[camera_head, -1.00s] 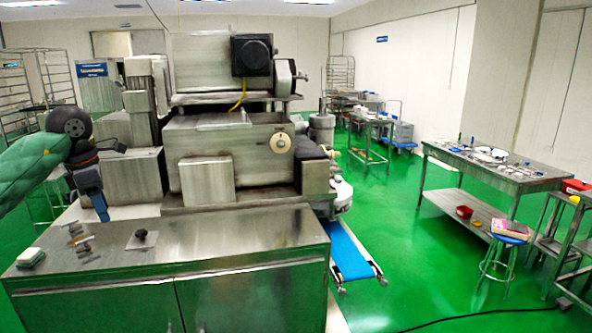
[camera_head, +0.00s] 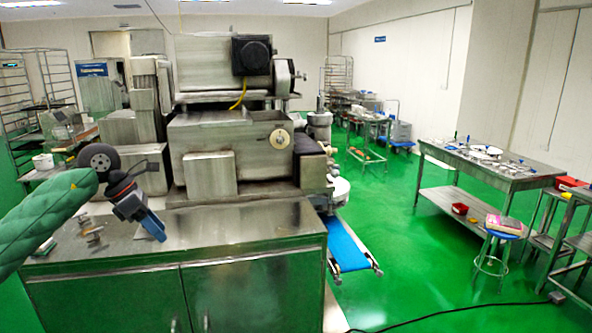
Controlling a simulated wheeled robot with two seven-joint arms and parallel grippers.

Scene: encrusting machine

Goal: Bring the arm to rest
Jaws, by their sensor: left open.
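My left arm in its green sleeve comes in from the left edge. My left gripper (camera_head: 152,228) has blue fingers that point down and to the right, over the left part of the steel cabinet top (camera_head: 250,228). The fingers are open, and I see nothing between them. The gripper is in front of the encrusting machine (camera_head: 215,140) and apart from it. Small metal parts (camera_head: 90,230) lie on the cabinet top to the left of the fingers. My right gripper is not in view.
A blue conveyor belt (camera_head: 345,245) slopes down at the machine's right side. A steel table (camera_head: 490,168) with tools stands at the right, and a blue stool (camera_head: 500,231) is in front of it. The green floor between is mostly clear. A black cable crosses it.

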